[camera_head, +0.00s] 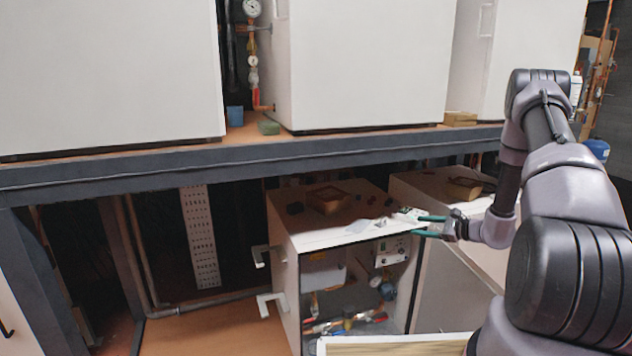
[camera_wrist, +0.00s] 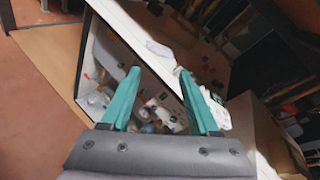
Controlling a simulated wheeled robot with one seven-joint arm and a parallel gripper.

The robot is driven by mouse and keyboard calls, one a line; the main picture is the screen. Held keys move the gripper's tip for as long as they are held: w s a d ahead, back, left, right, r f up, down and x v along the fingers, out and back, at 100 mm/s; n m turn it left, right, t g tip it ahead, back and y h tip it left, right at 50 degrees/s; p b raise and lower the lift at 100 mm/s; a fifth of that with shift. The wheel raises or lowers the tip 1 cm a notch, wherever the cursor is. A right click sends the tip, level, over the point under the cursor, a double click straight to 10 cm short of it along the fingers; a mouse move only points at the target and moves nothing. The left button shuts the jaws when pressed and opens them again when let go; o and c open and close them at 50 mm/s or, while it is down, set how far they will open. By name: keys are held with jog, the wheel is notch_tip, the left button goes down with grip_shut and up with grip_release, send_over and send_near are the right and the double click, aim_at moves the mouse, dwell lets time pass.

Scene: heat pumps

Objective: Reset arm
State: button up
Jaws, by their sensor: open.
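My arm reaches in from the right of the head view. My gripper (camera_head: 426,226) is at its end, in front of the top front edge of an open white cabinet (camera_head: 286,262). In the wrist view my gripper (camera_wrist: 156,88) shows two teal fingers spread apart with nothing between them. The cabinet (camera_wrist: 82,62) lies beyond the fingers there, with its open inside below and between them. Whether the fingers touch the cabinet edge I cannot tell.
Large white units (camera_head: 100,70) stand on a dark-framed shelf (camera_head: 250,160) above my gripper. A wooden box (camera_head: 328,200) and small items lie on the cabinet top. Another cabinet (camera_head: 450,275) stands to the right. A pale panel (camera_head: 395,345) is at the bottom.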

jog(key=s+a+r+n+g, duration=0.2)
jog(key=s+a+r+n, duration=0.15)
jog(key=r, duration=0.55)
jog(key=s+a+r+n+g, duration=0.3)
jog(key=s+a+r, duration=0.2)
jog(key=r, duration=0.4)
jog(key=s+a+r+n+g, duration=0.2)
jog(key=s+a+r+n, duration=0.2)
jog(key=r, duration=0.5)
jog(key=s+r+n+t+h, duration=0.1)
jog(key=s+r+n+h, duration=0.1)
jog(key=s+r, duration=0.2)
jog(key=s+d+r+n+t+h, duration=0.1)
jog(key=s+r, duration=0.4)
jog(key=s, duration=0.6)
jog(key=s+d+r+n+t+h, duration=0.1)
jog(key=s+r+n+h, duration=0.2)
jog(key=s, duration=0.5)
jog(key=shift+r+n+t+h, duration=0.35)
jog(key=shift+r+h, duration=0.45)
jog(key=shift+h, duration=0.3)
